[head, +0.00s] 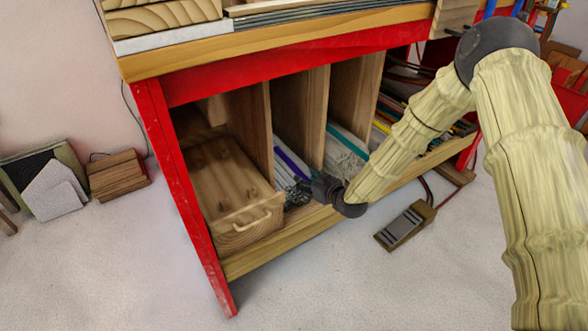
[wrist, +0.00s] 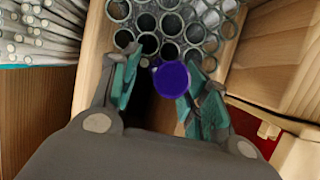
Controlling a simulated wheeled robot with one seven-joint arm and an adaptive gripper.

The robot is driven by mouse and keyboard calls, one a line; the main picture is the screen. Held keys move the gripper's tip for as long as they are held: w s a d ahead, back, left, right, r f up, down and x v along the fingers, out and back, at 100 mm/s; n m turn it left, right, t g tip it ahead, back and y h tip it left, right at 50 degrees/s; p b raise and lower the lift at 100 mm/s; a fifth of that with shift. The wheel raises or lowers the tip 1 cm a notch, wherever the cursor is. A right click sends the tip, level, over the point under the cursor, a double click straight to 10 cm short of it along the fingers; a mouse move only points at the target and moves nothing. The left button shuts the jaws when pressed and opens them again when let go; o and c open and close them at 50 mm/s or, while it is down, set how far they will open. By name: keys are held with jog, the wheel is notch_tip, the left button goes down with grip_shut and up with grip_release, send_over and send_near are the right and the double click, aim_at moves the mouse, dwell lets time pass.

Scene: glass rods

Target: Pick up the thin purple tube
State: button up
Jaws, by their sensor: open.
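The thin purple tube (head: 292,162) lies in a compartment of the red-framed shelf, on top of a bundle of clear glass tubes. In the wrist view the round end of the purple tube (wrist: 171,82) faces me, below the clear tubes (wrist: 165,25). My gripper (wrist: 158,85) is open, with its teal-padded fingers on either side of the purple end, which is closer to the right finger. I cannot tell whether that finger touches it. In the head view my gripper (head: 320,188) is at the front of this compartment; its fingertips are hard to make out.
Wooden dividers (head: 298,120) bound the compartment closely. A wooden drawer box (head: 232,195) stands in the compartment to the left. Thin white rods (head: 345,150) with a teal one lie in the compartment to the right. A wooden front ledge (head: 290,240) runs below. A foot pedal (head: 405,226) lies on the floor.

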grip_shut()
